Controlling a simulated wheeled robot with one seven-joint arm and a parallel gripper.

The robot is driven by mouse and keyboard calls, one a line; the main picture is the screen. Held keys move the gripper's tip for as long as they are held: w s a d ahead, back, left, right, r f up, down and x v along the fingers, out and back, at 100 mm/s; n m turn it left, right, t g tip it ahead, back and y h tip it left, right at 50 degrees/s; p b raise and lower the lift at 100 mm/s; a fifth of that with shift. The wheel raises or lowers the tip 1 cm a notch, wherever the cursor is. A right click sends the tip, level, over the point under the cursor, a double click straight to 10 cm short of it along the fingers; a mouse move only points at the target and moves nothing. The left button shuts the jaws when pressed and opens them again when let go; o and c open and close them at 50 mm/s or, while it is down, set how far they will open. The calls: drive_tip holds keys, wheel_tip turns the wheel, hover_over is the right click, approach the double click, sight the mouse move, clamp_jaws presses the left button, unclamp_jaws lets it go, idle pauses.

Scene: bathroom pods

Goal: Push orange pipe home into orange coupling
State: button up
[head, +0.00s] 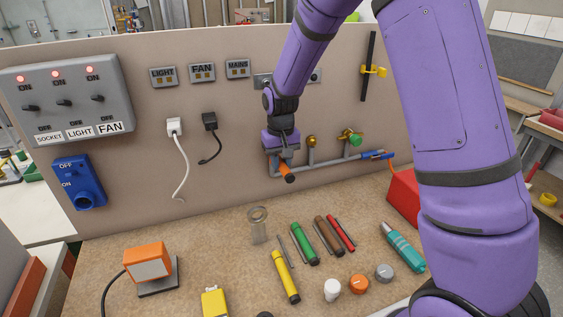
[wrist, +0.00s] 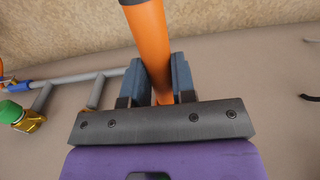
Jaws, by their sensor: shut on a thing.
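My gripper (head: 281,152) is at the wall panel, by the left end of the grey pipe run. I cannot make out the orange coupling for sure; the gripper hides the area behind the pipe. Whether the pipe touches or sits in a coupling cannot be told.
A grey pipe run (head: 325,163) with brass valves and a blue coupling (head: 372,155) lies along the panel. On the bench below are a clear cylinder (head: 258,227), a green tool (head: 304,243), a yellow tool (head: 285,277) and an orange lamp (head: 147,263). A red box (head: 402,193) stands right.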

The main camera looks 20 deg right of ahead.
drive_tip(key=shift+w, duration=0.4)
drive_tip(key=o, duration=1)
drive_tip(key=shift+r, duration=0.15)
wheel_tip(320, 180, up, 10)
drive_tip(key=shift+r, duration=0.25)
